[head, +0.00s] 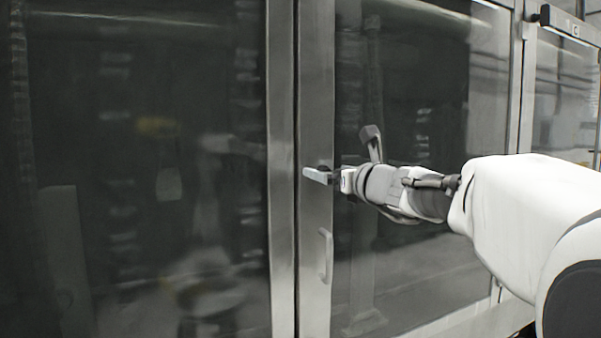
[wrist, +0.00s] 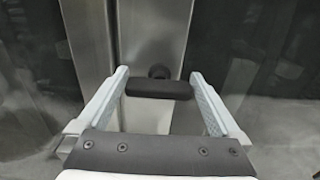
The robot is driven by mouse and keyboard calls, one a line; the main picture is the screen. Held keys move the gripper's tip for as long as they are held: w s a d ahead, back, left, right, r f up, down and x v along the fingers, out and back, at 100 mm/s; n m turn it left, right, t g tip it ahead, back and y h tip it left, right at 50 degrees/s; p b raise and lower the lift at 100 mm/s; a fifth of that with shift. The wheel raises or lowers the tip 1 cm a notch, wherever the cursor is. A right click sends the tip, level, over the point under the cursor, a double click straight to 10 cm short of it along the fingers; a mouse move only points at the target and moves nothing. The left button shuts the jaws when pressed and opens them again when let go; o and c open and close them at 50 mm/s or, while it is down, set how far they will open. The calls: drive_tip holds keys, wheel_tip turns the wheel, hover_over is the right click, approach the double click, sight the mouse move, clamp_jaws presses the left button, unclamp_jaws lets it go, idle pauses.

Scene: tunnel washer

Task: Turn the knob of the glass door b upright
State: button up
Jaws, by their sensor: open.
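The knob (wrist: 158,90) is a black bar on a round black hub, set on the steel frame of a glass door (head: 410,100). In the wrist view the bar lies level, across the upright frame. My gripper (wrist: 159,76) is open, with one pale finger beyond each end of the bar. No letter is readable on this door.
A pale upright pull handle (head: 326,256) is on the same frame, just below my gripper. Another dark glass panel (head: 140,170) is to the left, past a narrow seam. A further door with a label plate (head: 573,29) is at the far right.

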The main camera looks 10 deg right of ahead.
drive_tip(key=c, duration=1.1)
drive_tip(key=shift+o, duration=0.2)
drive_tip(key=n+b, duration=0.1)
drive_tip(key=b, duration=0.1)
drive_tip(key=n+b, duration=0.2)
drive_tip(key=shift+a+f, duration=0.1)
drive_tip(key=shift+f, duration=0.15)
drive_tip(key=n+b, duration=0.4)
drive_tip(key=n, duration=0.1)
drive_tip(key=shift+s+a+n+b, duration=0.1)
drive_tip(key=shift+n+b, duration=0.25)
drive_tip(key=shift+n, duration=0.05)
drive_tip(key=n+b, duration=0.3)
drive_tip(key=n, duration=0.1)
drive_tip(key=shift+f+n+b, duration=0.1)
drive_tip(key=shift+n+b, duration=0.2)
drive_tip(key=shift+a+n+b, duration=0.1)
drive_tip(key=shift+n+b, duration=1.4)
drive_tip(key=shift+n, duration=0.7)
